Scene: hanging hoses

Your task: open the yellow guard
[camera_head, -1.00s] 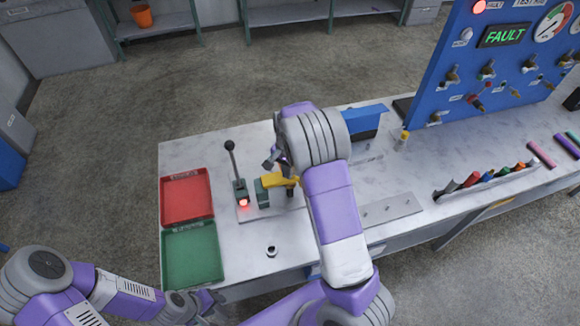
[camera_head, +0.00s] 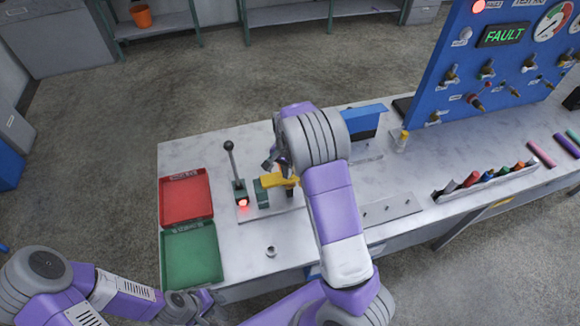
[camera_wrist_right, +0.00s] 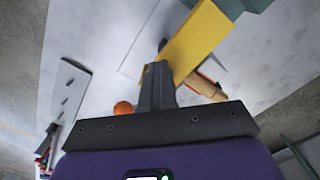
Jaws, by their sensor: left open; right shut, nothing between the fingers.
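The yellow guard (camera_head: 275,180) sits over a small green block (camera_head: 261,194) on a plate on the bench. It looks roughly level in the head view. In the right wrist view the guard (camera_wrist_right: 205,40) is a long yellow bar running diagonally at the top. My right gripper (camera_wrist_right: 158,80) is shut and empty, with its fingertips right beside the bar's lower end; I cannot tell whether they touch. In the head view my right arm hides part of the guard's surroundings. My left gripper (camera_head: 205,300) is open and empty, low at the bench's front left.
A black-knobbed lever (camera_head: 231,160) with a lit red lamp (camera_head: 243,203) stands left of the guard. A red tray (camera_head: 186,218) and a green tray (camera_head: 192,279) lie further left. A blue panel (camera_head: 440,60) reading FAULT stands at the back right.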

